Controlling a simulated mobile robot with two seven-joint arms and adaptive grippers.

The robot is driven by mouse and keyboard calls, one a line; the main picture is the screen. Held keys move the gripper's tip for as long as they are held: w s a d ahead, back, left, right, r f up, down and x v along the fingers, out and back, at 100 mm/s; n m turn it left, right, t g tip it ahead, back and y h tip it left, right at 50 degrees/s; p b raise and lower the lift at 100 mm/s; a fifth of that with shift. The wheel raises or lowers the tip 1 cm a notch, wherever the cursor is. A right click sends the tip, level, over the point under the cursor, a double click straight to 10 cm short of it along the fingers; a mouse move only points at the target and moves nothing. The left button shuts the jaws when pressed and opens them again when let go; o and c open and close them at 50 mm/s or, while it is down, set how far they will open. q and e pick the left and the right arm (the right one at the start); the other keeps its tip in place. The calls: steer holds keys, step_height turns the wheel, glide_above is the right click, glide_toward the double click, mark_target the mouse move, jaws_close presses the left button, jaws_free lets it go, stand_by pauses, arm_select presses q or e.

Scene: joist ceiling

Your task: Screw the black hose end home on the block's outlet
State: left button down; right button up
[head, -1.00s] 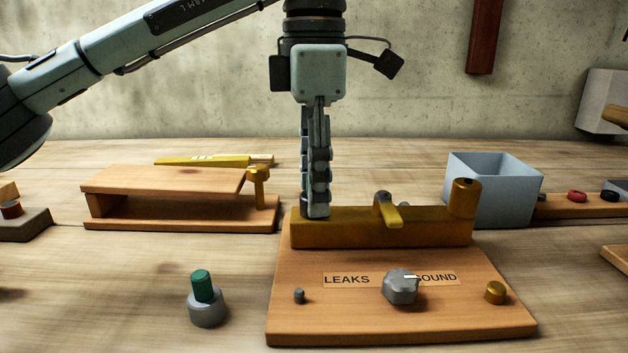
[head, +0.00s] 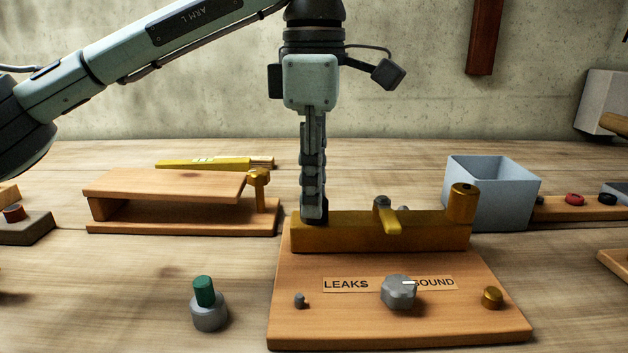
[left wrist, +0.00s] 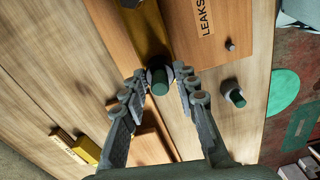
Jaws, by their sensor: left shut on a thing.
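The brass block (head: 350,235) stands along the back of a wooden board (head: 400,325). My left gripper (head: 313,215) points straight down at the block's left end. In the left wrist view my left gripper (left wrist: 160,79) is shut on the black hose end (left wrist: 152,72), a dark collar with a green stub showing between the fingertips. The hose end is at the block's end; the outlet is hidden behind it, and I cannot tell how far on it sits. My right gripper is not in view.
A grey collar with a green stub (head: 209,310) stands on the table left of the board. The board carries a grey knob (head: 399,292) between the LEAKS and SOUND labels. A wooden stand (head: 170,188) is at left, a blue-grey bin (head: 488,200) at right.

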arm_select(q)
steer(key=c, duration=1.1)
jaws_free()
